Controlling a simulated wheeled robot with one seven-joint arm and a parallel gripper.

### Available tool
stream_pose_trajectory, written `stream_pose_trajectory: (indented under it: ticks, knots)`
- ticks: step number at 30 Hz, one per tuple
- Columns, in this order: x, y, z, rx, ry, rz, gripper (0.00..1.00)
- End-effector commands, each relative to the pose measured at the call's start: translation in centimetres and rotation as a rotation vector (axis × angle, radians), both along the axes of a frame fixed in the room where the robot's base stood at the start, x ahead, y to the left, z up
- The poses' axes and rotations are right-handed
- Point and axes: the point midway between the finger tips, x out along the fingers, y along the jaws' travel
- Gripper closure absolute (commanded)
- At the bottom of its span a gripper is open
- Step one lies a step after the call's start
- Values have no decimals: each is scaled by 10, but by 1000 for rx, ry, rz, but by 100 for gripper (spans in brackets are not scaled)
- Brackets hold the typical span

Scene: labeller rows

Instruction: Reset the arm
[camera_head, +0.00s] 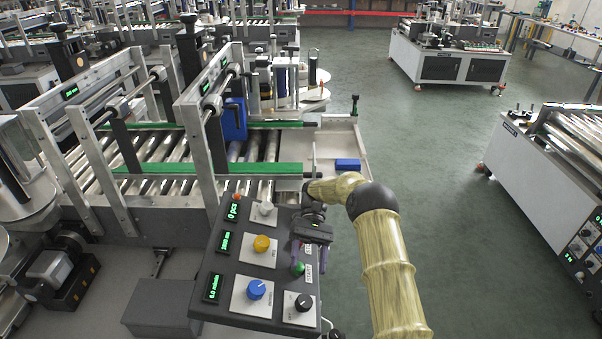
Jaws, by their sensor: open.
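My arm (388,262), yellow with a dark elbow joint, reaches in from the lower right and bends left over the control panel. My gripper (308,261) points down above the right side of the panel with its jaws open. Its purple fingers are apart, with nothing seen between them. A green button (298,268) shows by the fingers; I cannot tell whether they touch it. The dark control panel (212,262) carries a yellow knob (262,243), a blue knob (257,289), a black knob (303,302), a pale knob (266,209) and green displays.
The labeller's roller conveyor (160,150) with green rails and metal uprights stands left of my arm. A blue block (347,165) lies in the white tray (340,135) at its end. Another machine (530,165) stands right. Green floor (430,160) between is clear.

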Motion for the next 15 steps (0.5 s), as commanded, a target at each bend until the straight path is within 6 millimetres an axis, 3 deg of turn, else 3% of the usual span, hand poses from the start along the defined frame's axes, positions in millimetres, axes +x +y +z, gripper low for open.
stream_pose_trajectory:
  ticks: [7, 15]
  knots:
    - [-4, 1, 8, -26, -73, -7, 41]
    - [-23, -7, 26, -113, -345, -40, 41]
